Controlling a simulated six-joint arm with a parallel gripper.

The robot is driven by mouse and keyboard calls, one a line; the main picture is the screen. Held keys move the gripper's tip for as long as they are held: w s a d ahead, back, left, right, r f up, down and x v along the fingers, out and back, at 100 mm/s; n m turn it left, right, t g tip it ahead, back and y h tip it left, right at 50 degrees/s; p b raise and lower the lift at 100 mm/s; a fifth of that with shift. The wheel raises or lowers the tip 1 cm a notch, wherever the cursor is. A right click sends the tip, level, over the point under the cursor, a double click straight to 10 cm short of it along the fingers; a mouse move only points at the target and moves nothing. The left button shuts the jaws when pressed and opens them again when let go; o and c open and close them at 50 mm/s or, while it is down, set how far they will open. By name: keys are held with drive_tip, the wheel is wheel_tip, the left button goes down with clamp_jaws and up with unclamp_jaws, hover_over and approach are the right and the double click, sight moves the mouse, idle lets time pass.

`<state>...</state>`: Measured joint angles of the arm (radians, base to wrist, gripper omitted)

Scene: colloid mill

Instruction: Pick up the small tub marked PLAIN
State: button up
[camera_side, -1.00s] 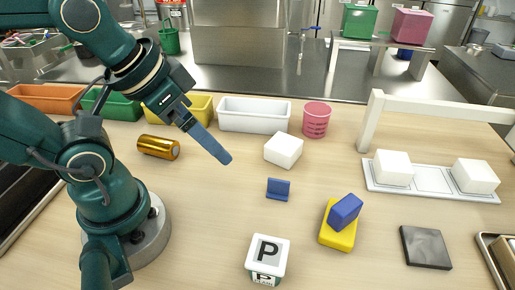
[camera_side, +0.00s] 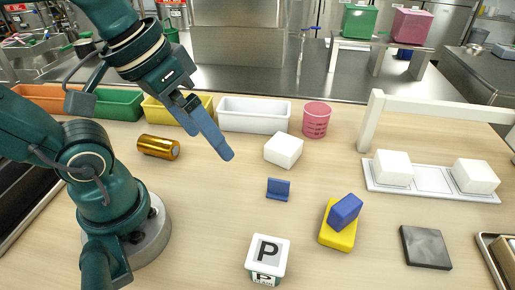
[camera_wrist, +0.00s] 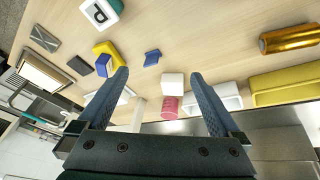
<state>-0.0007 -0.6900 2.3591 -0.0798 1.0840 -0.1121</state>
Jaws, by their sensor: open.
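The small white tub (camera_side: 267,259) with a black P on its lid stands upright at the front of the table in the side view. My gripper (camera_side: 228,155) is in the air over the back left of the table, well away from the tub. In the wrist view its two blue fingers (camera_wrist: 158,75) are spread apart with nothing held between them.
A blue stand (camera_side: 278,189), a white block (camera_side: 283,150), a pink cup (camera_side: 316,120) and a blue block (camera_side: 345,212) on a yellow one (camera_side: 338,236) lie around the middle. A gold cylinder (camera_side: 158,147) and coloured bins (camera_side: 254,116) are behind.

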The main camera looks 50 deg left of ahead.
drive_tip(key=w+d+n+g+h, duration=0.4)
drive_tip(key=w+d+g, duration=0.2)
drive_tip(key=w+g, duration=0.25)
drive_tip(key=n+g+h, duration=0.2)
drive_tip(key=g+h, duration=0.2)
drive_tip(key=g, duration=0.2)
approach(263, 284)
drive_tip(key=v, duration=0.5)
drive_tip(key=shift+w+r, duration=0.25)
drive_tip(key=shift+w, duration=0.1)
drive_tip(key=shift+s+d+f+g, duration=0.2)
drive_tip(key=shift+s+f+g, duration=0.05)
drive_tip(key=shift+s+f, duration=0.1)
drive_tip(key=shift+x, duration=5.75)
drive_tip(key=shift+f, duration=0.1)
